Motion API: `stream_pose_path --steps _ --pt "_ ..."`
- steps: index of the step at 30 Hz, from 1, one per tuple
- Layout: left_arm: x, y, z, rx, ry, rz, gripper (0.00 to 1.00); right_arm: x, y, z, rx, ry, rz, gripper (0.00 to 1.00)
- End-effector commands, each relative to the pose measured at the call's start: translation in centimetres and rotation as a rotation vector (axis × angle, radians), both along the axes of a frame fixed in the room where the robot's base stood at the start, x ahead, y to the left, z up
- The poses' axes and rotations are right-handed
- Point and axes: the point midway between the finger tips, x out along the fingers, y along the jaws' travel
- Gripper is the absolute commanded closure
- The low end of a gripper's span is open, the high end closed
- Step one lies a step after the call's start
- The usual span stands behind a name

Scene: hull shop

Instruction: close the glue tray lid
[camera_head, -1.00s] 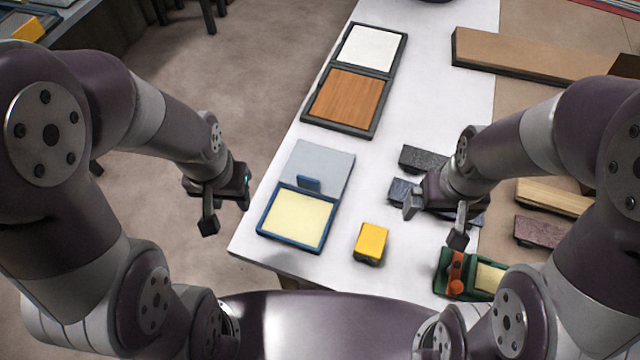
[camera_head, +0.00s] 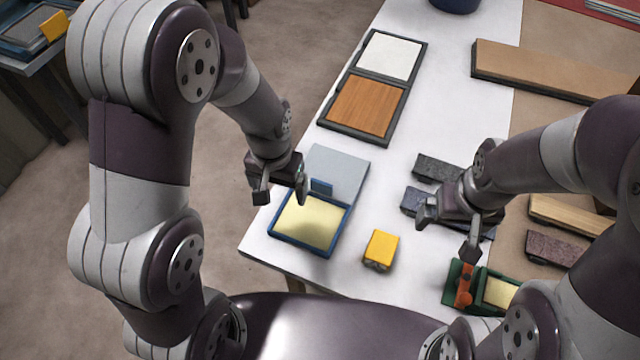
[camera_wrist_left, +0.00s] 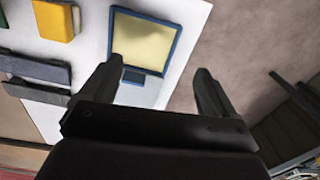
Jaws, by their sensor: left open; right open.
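The glue tray (camera_head: 308,222) has a blue rim and a pale yellow inside, and lies near the table's left edge. Its flat grey lid (camera_head: 338,168) is laid open on the far side, with a small blue tab (camera_head: 321,187) near the tray. My left gripper (camera_head: 282,194) is open and empty, above the tray's left side by the lid. In the left wrist view the tray (camera_wrist_left: 145,42) and part of the lid (camera_wrist_left: 140,94) show beyond the open fingers (camera_wrist_left: 155,75). My right gripper (camera_head: 448,232) is open and empty, right of the yellow block.
A yellow block (camera_head: 381,248) stands right of the tray. A dark-framed wood and white panel (camera_head: 363,106) lies farther back. Dark slabs (camera_head: 436,167) lie near my right gripper. A green tray with an orange part (camera_head: 463,285) lies front right. White tabletop (camera_head: 355,290) around the block is clear.

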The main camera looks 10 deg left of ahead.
Motion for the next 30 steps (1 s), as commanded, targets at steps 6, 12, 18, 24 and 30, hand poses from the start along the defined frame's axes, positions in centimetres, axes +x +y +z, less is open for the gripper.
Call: stream_pose_path --steps 6,12,18,24,30 --pt "8.6 -5.8 -4.6 0.007 0.026 -0.102 0.11 0.0 0.0 0.1 0.000 0.000 0.000 0.00" --pt "12.4 -7.0 -3.8 0.000 -0.006 -0.103 0.11 0.0 0.0 0.2 0.000 0.000 0.000 0.00" --pt "12.0 -6.9 -7.5 0.004 0.010 -0.102 0.11 0.0 0.0 1.0 0.000 0.000 0.000 0.00" --pt "12.1 -6.9 -12.6 0.004 0.006 -0.101 0.11 0.0 0.0 1.8 0.000 0.000 0.000 0.00" --pt "12.2 -6.9 -15.4 0.003 0.003 -0.101 0.11 0.0 0.0 2.1 0.000 0.000 0.000 0.00"
